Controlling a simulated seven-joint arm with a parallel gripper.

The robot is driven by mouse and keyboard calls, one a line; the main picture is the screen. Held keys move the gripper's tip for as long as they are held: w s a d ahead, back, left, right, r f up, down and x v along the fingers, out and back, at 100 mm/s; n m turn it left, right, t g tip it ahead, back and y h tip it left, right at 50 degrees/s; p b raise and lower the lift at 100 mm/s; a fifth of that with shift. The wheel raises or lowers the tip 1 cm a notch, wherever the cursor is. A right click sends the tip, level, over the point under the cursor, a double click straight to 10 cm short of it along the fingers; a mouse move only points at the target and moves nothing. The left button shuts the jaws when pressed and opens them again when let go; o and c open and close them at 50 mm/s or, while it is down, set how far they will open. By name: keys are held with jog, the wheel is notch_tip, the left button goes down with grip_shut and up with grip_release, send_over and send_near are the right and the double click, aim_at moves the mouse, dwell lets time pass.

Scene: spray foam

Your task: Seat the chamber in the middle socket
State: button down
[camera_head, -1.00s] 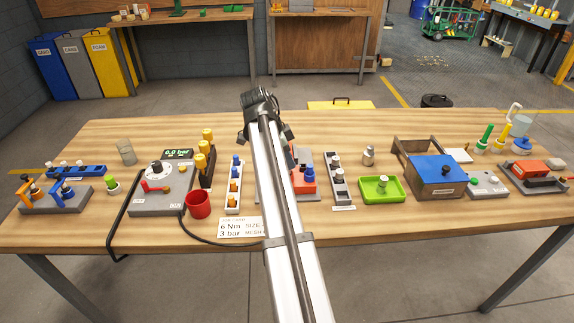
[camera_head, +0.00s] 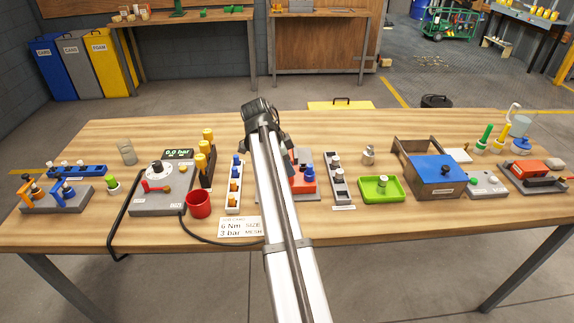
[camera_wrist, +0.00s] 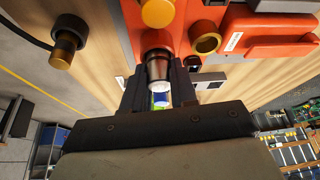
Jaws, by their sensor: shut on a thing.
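In the wrist view my gripper (camera_wrist: 160,92) is shut on the chamber (camera_wrist: 158,66), a dark metallic cylinder with a paler end between the fingers. Its far end is against or just over a round opening (camera_wrist: 157,40) in the red fixture (camera_wrist: 228,22); I cannot tell how deep it sits. A yellow round part (camera_wrist: 158,12) and a brass-rimmed socket (camera_wrist: 205,38) lie on either side of that opening. In the head view the red fixture (camera_head: 302,182) is partly hidden behind my arm, and my gripper cannot be made out there.
A dark cylinder with a brass end (camera_wrist: 66,48) stands left of the fixture in the wrist view. In the head view a grey rack (camera_head: 340,187) and a green tray (camera_head: 367,194) stand to the right, a white rack (camera_head: 233,203) and red cup (camera_head: 198,205) to the left.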

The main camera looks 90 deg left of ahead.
jog(key=c, duration=0.9)
grip_release()
jog(key=shift+d+f, duration=0.25)
jog(key=shift+f, duration=0.4)
jog(key=shift+c, duration=0.2)
jog(key=shift+o, duration=0.3)
jog(key=shift+d, duration=0.1)
jog(key=shift+r, duration=0.25)
jog(key=a+v, duration=0.1)
jog(key=v, duration=1.2)
jog(key=shift+w, duration=0.3)
jog(key=shift+r, duration=0.1)
